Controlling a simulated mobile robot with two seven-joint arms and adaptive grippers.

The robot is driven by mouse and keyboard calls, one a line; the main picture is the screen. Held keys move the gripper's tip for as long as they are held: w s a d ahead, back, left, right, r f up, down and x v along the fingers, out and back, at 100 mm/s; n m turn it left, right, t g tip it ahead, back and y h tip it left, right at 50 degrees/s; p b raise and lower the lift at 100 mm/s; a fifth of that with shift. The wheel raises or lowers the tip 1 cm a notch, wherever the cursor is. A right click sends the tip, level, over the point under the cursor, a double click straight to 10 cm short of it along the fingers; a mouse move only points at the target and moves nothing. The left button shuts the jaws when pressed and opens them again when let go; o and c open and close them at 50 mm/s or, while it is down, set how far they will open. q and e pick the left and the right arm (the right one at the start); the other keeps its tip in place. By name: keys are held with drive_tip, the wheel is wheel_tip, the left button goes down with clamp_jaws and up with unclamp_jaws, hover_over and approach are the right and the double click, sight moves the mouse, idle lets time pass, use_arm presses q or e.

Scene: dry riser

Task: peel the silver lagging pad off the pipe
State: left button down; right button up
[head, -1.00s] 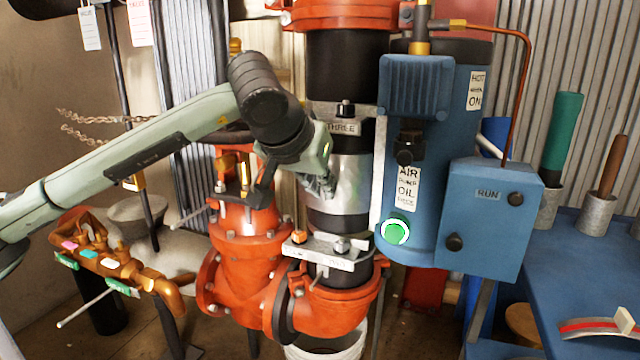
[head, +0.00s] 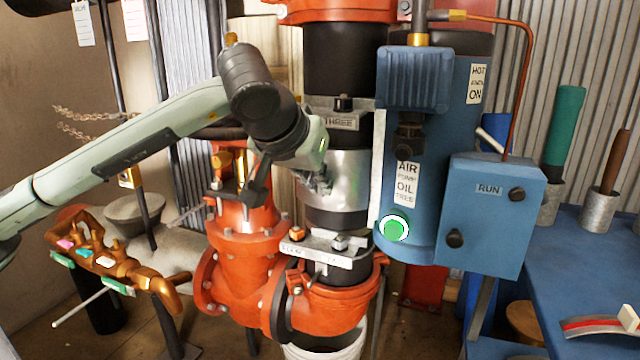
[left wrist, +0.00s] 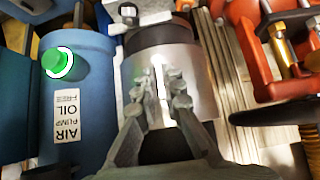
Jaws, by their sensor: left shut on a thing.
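The silver lagging pad (head: 350,182) is wrapped round the black vertical pipe (head: 345,72), between the bracket marked THREE (head: 342,121) and a lower metal bracket (head: 318,252). My left gripper (head: 321,182) reaches it from the left and is shut on the pad's left front part. In the left wrist view the pad (left wrist: 202,75) lies against the pipe behind the fingers (left wrist: 161,94). The exact pinched part is hard to make out between the fingertips. The pad's far side is hidden. My right gripper is not in view.
A blue pump unit (head: 413,85) with a green lit button (head: 394,228) stands close right of the pad. A red valve (head: 243,235) stands close left. A blue bench (head: 600,265) is at the right, and a brass manifold (head: 100,257) at the lower left.

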use_arm(q)
drive_tip(key=s+a+b, duration=0.3)
drive_tip(key=s, duration=0.5)
drive_tip(key=shift+s+a, duration=0.2)
drive_tip(key=shift+a, duration=0.05)
idle(0.4)
